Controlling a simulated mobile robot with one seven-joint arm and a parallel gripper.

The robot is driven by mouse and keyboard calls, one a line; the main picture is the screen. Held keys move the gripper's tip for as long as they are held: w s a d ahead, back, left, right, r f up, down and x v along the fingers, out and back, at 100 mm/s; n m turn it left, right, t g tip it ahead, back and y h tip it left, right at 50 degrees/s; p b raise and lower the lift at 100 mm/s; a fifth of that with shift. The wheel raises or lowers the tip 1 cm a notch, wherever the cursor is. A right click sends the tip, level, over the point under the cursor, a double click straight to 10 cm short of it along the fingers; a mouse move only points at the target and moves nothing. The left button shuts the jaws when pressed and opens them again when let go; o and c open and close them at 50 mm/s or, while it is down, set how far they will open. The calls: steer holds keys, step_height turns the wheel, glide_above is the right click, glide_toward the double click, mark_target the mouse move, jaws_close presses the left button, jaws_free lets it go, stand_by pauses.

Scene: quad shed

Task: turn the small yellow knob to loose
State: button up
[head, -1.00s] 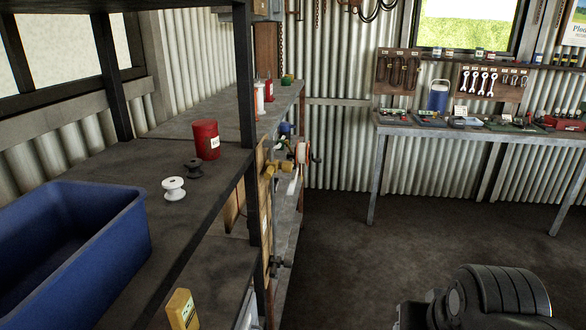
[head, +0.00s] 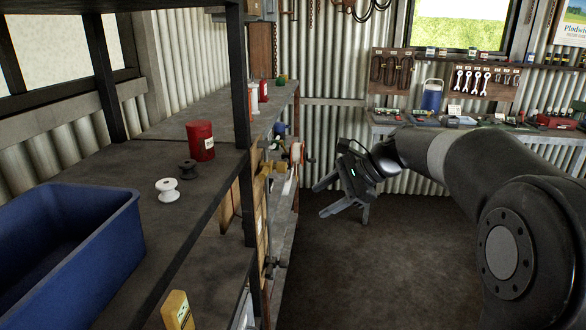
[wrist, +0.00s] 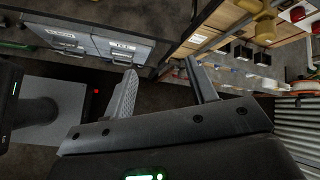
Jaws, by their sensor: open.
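Two yellow knob-like parts (head: 265,170) stick out from the wooden boards on the side of the shelving, left of centre in the head view. They sit close together, and I cannot tell for sure which is the small one or how it is turned. In the wrist view yellow parts (wrist: 265,28) show at the top right. My gripper (head: 322,200) is open and empty, pointing left, to the right of the knobs and apart from them. In the wrist view its two fingers (wrist: 160,72) stand apart with nothing between them.
Dark fittings (head: 270,264) stick out lower down. A black shelf post (head: 243,110) stands in front. A blue bin (head: 118,225), spools and a red can (head: 200,140) are on the shelf. Floor is clear below my gripper.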

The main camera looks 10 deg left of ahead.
steer(key=w+a+f+m+g+y, duration=0.15)
steer(key=w+m+y, duration=0.25)
steer(key=w, duration=0.7)
steer(key=m+y, duration=0.4)
glide_toward(280, 167)
steer(key=w+a+f, duration=0.1)
steer(key=a, duration=0.6)
steer(key=shift+w+a+t, duration=0.15)
steer(key=shift+a+t, duration=0.2)
steer(key=shift+t, duration=0.1)
steer(key=c, duration=1)
